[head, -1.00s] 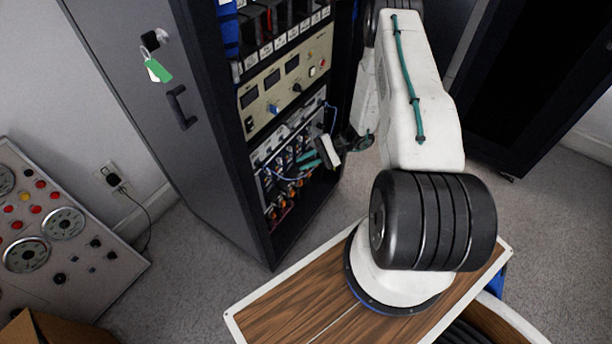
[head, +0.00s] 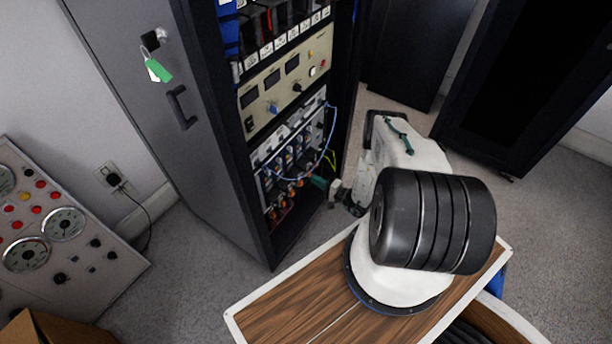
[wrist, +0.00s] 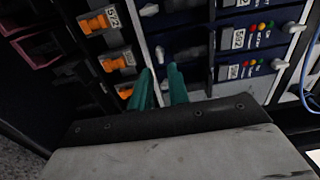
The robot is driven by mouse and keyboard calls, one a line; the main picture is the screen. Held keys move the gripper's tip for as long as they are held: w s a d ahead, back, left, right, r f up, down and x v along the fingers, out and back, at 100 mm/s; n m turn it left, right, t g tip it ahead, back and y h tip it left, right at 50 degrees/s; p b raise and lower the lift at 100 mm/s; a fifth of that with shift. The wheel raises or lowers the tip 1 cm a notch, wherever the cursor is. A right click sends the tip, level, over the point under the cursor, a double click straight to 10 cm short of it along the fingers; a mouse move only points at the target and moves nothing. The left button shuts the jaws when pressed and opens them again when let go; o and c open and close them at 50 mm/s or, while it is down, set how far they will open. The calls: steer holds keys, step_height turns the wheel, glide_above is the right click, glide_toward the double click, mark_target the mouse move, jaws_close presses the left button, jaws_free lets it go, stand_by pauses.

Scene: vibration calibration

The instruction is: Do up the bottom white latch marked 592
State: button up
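My gripper (wrist: 162,72) has two teal fingers with a narrow gap between them, and nothing shows held. A white latch (wrist: 160,53) lies just beyond the fingertips; I cannot tell whether they touch it. A label that seems to read 592 (wrist: 238,38) is on a dark blue module to the right of the fingers, with another white latch (wrist: 292,27) at its far end. A lower module has a label too blurred to read (wrist: 233,72) and a white latch (wrist: 280,63). In the head view, my gripper (head: 319,182) is at the rack's lower front; the latches are too small there.
Orange latches (wrist: 116,64) line the left in the wrist view. A blue cable (wrist: 306,85) hangs at the right; it also loops in front of the rack (head: 331,140). A cream panel with knobs (head: 290,80) sits above. The grey cabinet door (head: 150,100) is at the left.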

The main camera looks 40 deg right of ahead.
steer(key=shift+x, duration=2.75)
jaws_close()
steer(key=shift+m, duration=9)
